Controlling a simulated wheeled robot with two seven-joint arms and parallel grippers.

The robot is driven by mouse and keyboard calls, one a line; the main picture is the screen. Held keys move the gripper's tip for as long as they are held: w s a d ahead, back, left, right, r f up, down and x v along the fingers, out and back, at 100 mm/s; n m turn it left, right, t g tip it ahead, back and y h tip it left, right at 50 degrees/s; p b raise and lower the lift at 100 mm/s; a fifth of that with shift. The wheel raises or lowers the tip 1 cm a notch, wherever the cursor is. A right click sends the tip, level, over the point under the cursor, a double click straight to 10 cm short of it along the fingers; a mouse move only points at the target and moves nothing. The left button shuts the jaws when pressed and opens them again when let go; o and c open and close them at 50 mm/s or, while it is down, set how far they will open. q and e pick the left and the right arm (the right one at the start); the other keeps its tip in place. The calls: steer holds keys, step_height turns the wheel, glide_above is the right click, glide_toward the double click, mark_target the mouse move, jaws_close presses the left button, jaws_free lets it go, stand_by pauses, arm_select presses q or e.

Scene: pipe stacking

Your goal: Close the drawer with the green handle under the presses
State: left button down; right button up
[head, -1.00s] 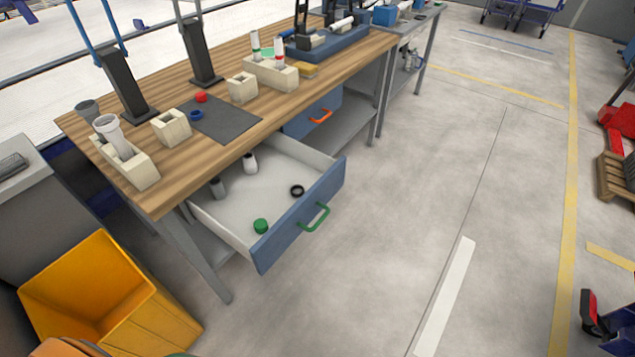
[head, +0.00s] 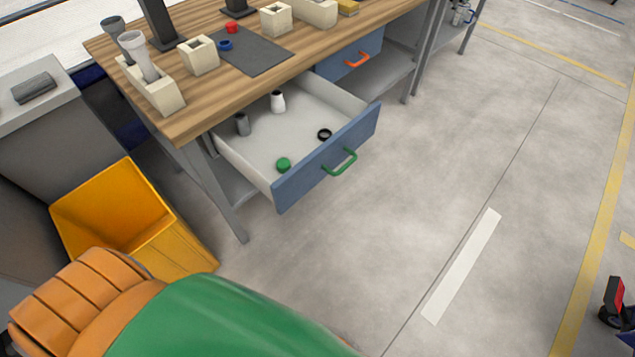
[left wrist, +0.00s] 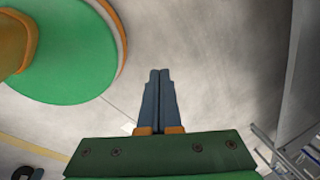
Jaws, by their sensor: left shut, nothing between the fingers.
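The blue-fronted drawer (head: 327,157) under the wooden workbench stands pulled out, with its green handle (head: 341,163) on the front. Inside it lie a green cap (head: 283,164), a black ring (head: 324,134), a grey pipe piece (head: 242,124) and a white pipe piece (head: 277,102). In the left wrist view my left gripper (left wrist: 159,72) is shut and empty, with its fingers over bare floor, apart from the drawer. In the head view a green and orange part of my arm shows at the bottom left. My right gripper is not in view.
A second blue drawer with an orange handle (head: 357,60) is closed beside it. A yellow bin (head: 117,207) stands left of the bench leg. The workbench top (head: 213,106) holds beige blocks and a grey mat. The floor (head: 400,190) right of the drawer is clear.

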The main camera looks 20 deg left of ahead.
arm_select(q)
steer(key=w+d+m+t+y+b, duration=0.2)
steer(key=w+m+t+b, duration=0.15)
steer(key=w, duration=0.45)
steer(key=t+y+b, duration=0.4)
steer(key=t+b, duration=0.1)
steer(key=t, duration=0.5)
glide_toward(307, 177)
steer(key=s+d, duration=0.5)
steer(key=d, duration=0.1)
steer(key=p+x, duration=0.1)
steer(key=x, duration=0.3)
steer(key=a+p+x, duration=0.1)
steer(key=x, duration=0.3)
steer(key=s+a+p+x, duration=0.1)
steer(key=x, duration=0.3)
steer(key=shift+w+a+r, duration=0.1)
steer(key=shift+a, duration=0.25)
steer(key=shift+w+a, duration=0.1)
steer(key=shift+a, duration=0.25)
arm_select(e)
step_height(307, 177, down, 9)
